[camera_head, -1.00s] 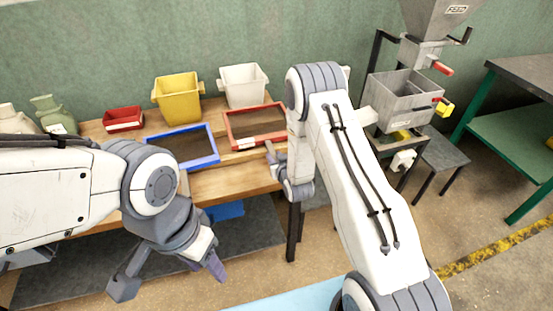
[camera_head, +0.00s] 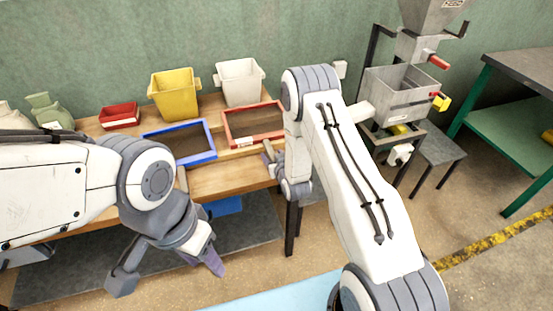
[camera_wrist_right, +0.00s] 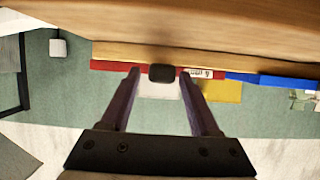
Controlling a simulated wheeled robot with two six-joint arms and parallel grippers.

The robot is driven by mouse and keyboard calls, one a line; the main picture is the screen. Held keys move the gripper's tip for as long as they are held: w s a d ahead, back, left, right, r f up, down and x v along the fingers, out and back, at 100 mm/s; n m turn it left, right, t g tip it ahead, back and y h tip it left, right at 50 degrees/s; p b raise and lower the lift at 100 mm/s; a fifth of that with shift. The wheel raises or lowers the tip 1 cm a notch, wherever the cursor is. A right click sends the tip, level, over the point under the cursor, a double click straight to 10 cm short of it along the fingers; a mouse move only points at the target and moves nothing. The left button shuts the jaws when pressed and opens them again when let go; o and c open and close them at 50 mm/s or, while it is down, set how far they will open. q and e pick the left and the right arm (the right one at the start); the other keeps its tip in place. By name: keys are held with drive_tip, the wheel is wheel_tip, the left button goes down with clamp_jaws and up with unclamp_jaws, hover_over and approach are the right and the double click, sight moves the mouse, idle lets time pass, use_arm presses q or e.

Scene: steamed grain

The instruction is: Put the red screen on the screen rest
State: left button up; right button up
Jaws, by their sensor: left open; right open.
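The red screen (camera_head: 226,128), a red-framed tray with a brown inside and a white label, lies on the wooden table. In the right wrist view its red edge (camera_wrist_right: 108,66) shows beyond the fingers. My right gripper (camera_head: 270,160) is at the screen's front edge, partly hidden by its arm. Its fingers are open, with a dark rounded end (camera_wrist_right: 162,73), seemingly the screen's handle, between the tips. I cannot tell if they touch it. My left gripper (camera_head: 168,270) is open and empty in front of the table. I cannot clearly pick out the screen rest.
A blue-framed screen (camera_head: 209,141) lies left of the red one. Yellow (camera_head: 175,97), white (camera_head: 240,84) and small red (camera_head: 120,116) bins stand behind. A grey hopper machine (camera_head: 400,95) stands right of the table, and a green-legged bench (camera_head: 510,135) stands farther right.

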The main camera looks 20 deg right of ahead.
drive_tip(key=shift+s+r, duration=0.2)
drive_tip(key=shift+s, duration=0.15)
drive_tip(key=b+v, duration=0.2)
drive_tip(key=v, duration=0.9)
drive_tip(key=s+a+r+n+g+y, duration=0.1)
drive_tip(key=s+a+r+n+g, duration=0.2)
drive_tip(key=a, duration=0.4)
drive_tip(key=s+a+r+n+g+y, duration=0.1)
drive_tip(key=s+a+r+g, duration=0.3)
drive_tip(key=s+a, duration=0.2)
drive_tip(key=s+r+n+g, duration=0.1)
drive_tip(key=s+r+g, duration=0.2)
drive_tip(key=s, duration=0.7)
drive_tip(key=s+r+n+g+h, duration=0.1)
drive_tip(key=s+r+g, duration=0.2)
drive_tip(key=s, duration=0.7)
wheel_tip(320, 180, up, 2)
drive_tip(key=shift+r+n+g, duration=0.1)
drive_tip(key=shift+n+g, duration=0.2)
drive_tip(key=shift+n, duration=0.1)
drive_tip(key=shift+s+a, duration=0.1)
drive_tip(key=shift+a, duration=0.15)
